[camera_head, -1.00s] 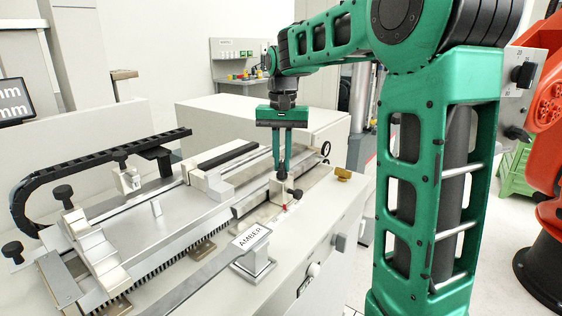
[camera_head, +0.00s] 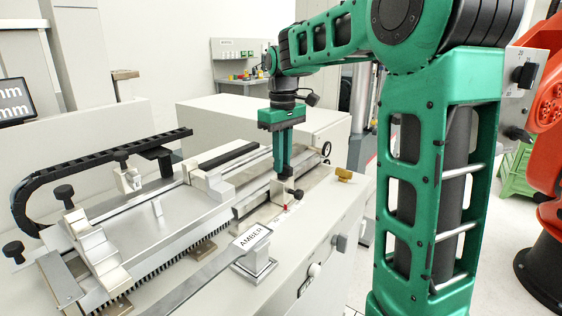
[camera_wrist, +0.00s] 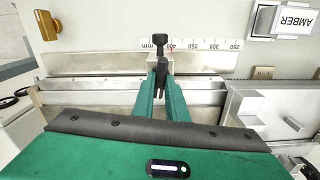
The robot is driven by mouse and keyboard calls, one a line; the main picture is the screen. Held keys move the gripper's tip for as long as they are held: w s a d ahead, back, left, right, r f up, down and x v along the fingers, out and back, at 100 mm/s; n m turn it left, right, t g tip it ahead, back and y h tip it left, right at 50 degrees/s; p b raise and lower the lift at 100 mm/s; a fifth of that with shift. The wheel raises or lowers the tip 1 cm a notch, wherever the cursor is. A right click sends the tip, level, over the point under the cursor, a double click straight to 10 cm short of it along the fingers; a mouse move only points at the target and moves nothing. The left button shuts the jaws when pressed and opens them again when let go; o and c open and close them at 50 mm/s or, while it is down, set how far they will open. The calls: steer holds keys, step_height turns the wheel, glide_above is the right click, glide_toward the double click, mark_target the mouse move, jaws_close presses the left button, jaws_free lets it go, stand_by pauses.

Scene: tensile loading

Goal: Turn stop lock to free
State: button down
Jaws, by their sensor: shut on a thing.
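My gripper (camera_head: 283,176) points down at the stop block (camera_head: 279,190) on the machine's rail. In the wrist view, the green fingers (camera_wrist: 161,86) are close together, with a dark lever between their tips, which I take to be the stop lock (camera_wrist: 161,68). The fingers hide much of the lever, so I cannot read its exact angle. A black knob (camera_wrist: 161,40) stands just beyond the fingertips, beside the millimetre scale (camera_wrist: 190,45). The same knob shows in the head view (camera_head: 298,194), right of the block. A small red pointer (camera_head: 285,207) is below the block.
An AMBER sign (camera_head: 252,238) stands on the front ledge. A brass knob (camera_head: 343,174) is at the bed's right end. The sliding carriage (camera_head: 140,232) and a black cable chain (camera_head: 95,150) are to the left. A red machine (camera_head: 548,110) stands at far right.

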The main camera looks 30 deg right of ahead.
steer(key=shift+w+r+n, duration=0.1)
steer(key=shift+n, duration=0.7)
steer(key=c, duration=1.8)
jaws_free()
steer(key=shift+o, duration=0.2)
step_height(320, 180, up, 10)
steer(key=shift+r, duration=0.25)
